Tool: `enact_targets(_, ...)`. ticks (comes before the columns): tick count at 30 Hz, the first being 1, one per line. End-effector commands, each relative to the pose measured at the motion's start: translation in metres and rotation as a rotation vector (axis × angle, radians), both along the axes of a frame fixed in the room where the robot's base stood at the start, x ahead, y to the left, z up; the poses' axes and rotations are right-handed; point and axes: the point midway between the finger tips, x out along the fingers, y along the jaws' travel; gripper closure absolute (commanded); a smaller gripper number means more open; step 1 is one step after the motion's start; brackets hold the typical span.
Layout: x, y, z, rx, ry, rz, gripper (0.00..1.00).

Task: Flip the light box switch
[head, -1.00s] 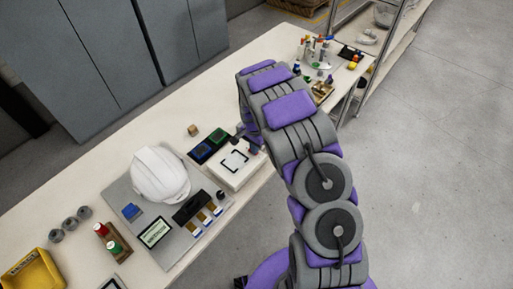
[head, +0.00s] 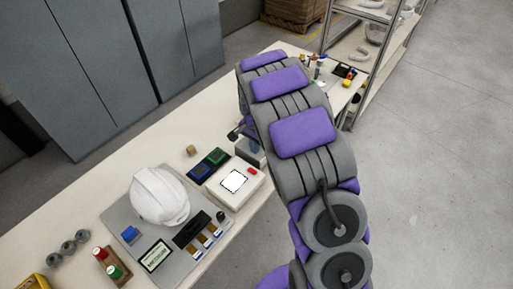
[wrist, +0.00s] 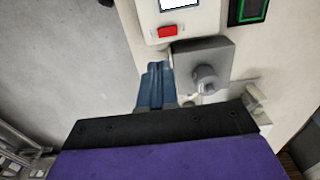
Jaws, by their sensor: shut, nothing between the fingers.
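The light box (head: 217,189) is a white box on the table with a bright white, dark-edged panel (head: 234,181) on top. Its small red switch (head: 252,170) sits beside the panel at the box's far right end. In the wrist view the red switch (wrist: 167,31) and part of the light box (wrist: 197,18) show at the top. My gripper (wrist: 157,66) has blue fingers, closed together and empty, just below the switch in that view and apart from it. In the head view my arm largely hides the gripper.
A grey block with a round knob (wrist: 206,78) stands close beside my fingers. A dark tray with blue and green squares (head: 208,163) lies beside the light box. A white helmet shell (head: 159,195) rests on a grey mat nearby. Open floor lies right of the table.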

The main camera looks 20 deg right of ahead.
Motion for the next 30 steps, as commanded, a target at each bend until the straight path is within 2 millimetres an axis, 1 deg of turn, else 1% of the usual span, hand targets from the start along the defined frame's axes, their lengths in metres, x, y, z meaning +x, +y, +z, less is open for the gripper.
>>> enact_targets(5,0.000,-0.002,0.001,0.002,0.000,0.000,1.00)
enact_targets(11,0.005,-0.004,0.004,0.001,0.013,0.002,1.00)
enact_targets(23,0.008,0.000,0.002,-0.006,0.013,0.001,1.00)
enact_targets(26,0.008,0.000,-0.001,-0.006,0.013,0.001,1.00)
enact_targets(30,0.008,-0.001,-0.011,-0.005,0.015,0.001,1.00)
